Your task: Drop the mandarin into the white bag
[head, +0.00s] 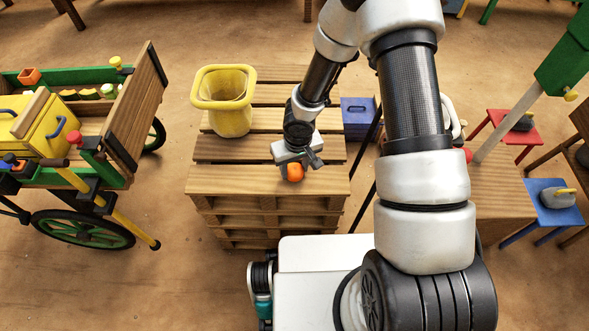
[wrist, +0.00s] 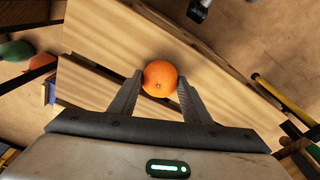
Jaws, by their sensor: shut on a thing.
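The orange mandarin (head: 295,172) is between the fingers of my gripper (head: 298,158), over the front part of the wooden pallet stack (head: 230,180). In the wrist view the mandarin (wrist: 160,78) sits between the two dark fingertips of my gripper (wrist: 159,88), which are shut on it. I cannot tell how high it is above the slats. I cannot make out the white bag for certain. A white curved piece (head: 453,118) shows at the right, mostly hidden behind my arm.
A yellow bucket (head: 228,118) stands on the pallets' back left. A wooden cart (head: 128,125) with a yellow box (head: 35,128) is at the left. A wooden table (head: 500,190), red stool (head: 515,130) and blue stool (head: 556,208) are at the right.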

